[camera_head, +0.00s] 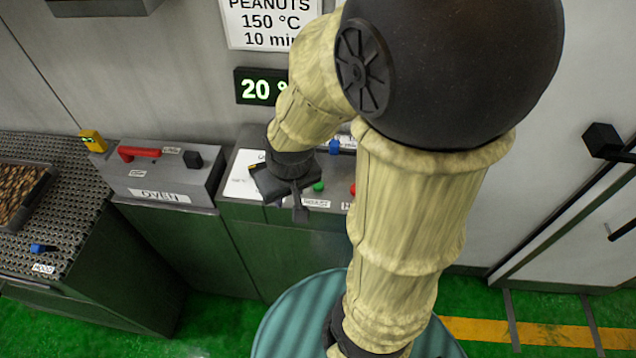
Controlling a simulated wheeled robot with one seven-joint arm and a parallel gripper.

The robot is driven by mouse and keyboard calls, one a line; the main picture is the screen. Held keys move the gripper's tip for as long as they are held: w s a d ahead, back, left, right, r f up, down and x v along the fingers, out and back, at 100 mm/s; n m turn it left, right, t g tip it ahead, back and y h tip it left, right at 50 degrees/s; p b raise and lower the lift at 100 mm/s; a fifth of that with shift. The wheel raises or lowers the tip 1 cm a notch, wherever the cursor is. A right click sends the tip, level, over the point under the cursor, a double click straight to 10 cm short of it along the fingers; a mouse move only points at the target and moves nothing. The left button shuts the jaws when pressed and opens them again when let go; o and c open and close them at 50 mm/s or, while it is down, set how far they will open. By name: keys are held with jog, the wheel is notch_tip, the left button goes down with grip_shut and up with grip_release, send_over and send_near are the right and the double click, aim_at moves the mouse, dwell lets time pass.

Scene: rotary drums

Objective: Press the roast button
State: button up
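A green button (319,186) sits on the control panel (240,208), just behind a small white label (316,203) that seems to read ROAST. My gripper (288,198) is over the panel, just left of the green button. The gap between it and the button, in height or depth, cannot be told. Its fingers are dark and seen from above, and their opening is unclear. A red button (352,189) lies to the right, partly hidden by my arm.
A blue knob (334,147) stands at the panel's back. The oven box (160,180) with a red handle (139,153) is to the left. A display (261,86) reads 20 below a peanuts sign (270,22). A perforated tray table (75,215) is far left.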

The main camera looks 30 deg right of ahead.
grip_shut()
dwell(1.4)
